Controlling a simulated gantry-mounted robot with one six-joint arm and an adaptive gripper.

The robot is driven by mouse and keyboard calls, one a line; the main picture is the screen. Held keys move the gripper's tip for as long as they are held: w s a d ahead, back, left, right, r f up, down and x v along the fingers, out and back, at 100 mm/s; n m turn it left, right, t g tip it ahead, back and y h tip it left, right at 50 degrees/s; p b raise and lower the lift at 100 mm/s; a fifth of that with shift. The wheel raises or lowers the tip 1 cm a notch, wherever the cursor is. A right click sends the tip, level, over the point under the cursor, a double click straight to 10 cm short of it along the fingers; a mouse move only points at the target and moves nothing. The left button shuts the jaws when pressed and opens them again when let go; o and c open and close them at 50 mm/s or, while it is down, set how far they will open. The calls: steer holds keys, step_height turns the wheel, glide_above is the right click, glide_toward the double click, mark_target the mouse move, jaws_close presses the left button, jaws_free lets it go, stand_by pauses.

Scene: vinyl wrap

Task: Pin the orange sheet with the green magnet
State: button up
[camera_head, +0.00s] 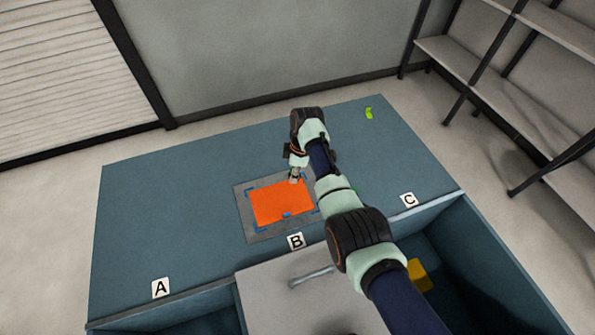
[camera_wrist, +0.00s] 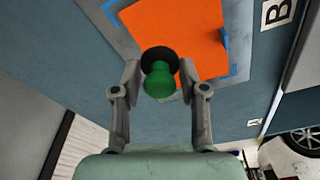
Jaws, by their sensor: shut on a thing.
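The orange sheet (camera_head: 278,204) lies flat on a grey plate (camera_head: 249,228) with blue corner marks, behind label B. It also shows in the wrist view (camera_wrist: 190,35). My gripper (camera_head: 294,177) is over the sheet's far right corner in the head view. In the wrist view my gripper (camera_wrist: 160,78) is shut on the green magnet (camera_wrist: 160,83), a green knob with a black round base (camera_wrist: 157,58). The base overlaps a corner of the sheet in that view. I cannot tell whether it touches the sheet. The magnet is not clear in the head view.
The blue-grey worktop (camera_head: 160,220) is mostly clear. A yellow-green object (camera_head: 369,113) lies at the far right. Labels A (camera_head: 161,288), B (camera_head: 296,241) and C (camera_head: 408,200) line the front edge. An open compartment below holds something yellow (camera_head: 420,275). Shelves stand at right.

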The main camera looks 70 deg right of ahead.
mark_target(294, 190)
steer(key=shift+f+b, duration=3.45)
steer(key=shift+f, duration=0.25)
steer(key=shift+s+f+b, duration=0.1)
steer(key=shift+f+b, duration=0.4)
steer(key=shift+f, duration=0.45)
steer(key=o, duration=1.2)
steer(key=shift+o, duration=0.2)
steer(key=shift+r, duration=0.1)
